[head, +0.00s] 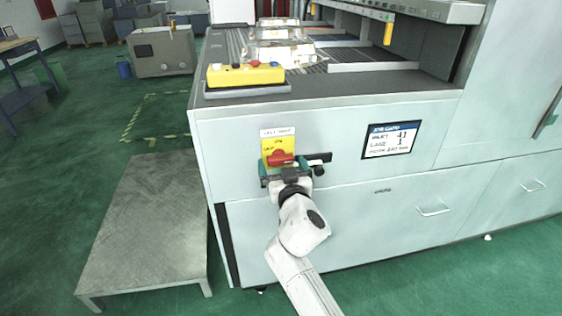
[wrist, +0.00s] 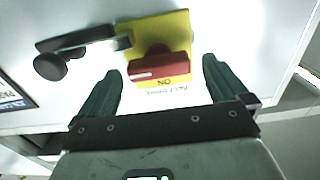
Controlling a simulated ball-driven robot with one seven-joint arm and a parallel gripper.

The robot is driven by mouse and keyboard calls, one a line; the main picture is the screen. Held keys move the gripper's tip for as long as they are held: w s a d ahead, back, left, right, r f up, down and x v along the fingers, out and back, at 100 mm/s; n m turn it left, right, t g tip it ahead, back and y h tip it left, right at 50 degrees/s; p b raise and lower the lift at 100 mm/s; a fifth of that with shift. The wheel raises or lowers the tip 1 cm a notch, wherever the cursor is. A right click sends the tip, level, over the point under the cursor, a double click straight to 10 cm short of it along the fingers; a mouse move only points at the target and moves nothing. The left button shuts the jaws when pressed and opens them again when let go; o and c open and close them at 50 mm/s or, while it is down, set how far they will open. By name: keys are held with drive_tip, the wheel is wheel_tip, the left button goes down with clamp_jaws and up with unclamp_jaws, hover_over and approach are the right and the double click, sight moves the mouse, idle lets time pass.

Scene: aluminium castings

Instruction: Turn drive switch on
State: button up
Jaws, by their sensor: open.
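The drive switch is a red rotary handle (wrist: 160,68) on a yellow plate (wrist: 165,28), on the pale front of the machine. It also shows in the head view (head: 281,159), with the handle lying roughly level across the plate. In the wrist view the plate appears upside down, with "ON" printed at the edge near my gripper. A pale line marks the left part of the handle there. My gripper (head: 284,171) is open, its two green fingers (wrist: 161,66) spread to either side of the handle.
A black bar with a round knob (wrist: 50,66) sits beside the yellow plate. A yellow button box (head: 245,75) stands on the machine's top edge. A label panel (head: 392,139) is to the right. A low metal platform (head: 155,220) stands on the floor at left.

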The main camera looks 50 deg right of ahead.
drive_tip(key=shift+w+d, duration=0.4)
drive_tip(key=shift+w, duration=0.15)
drive_tip(key=shift+c, duration=0.5)
drive_tip(key=c, duration=0.9)
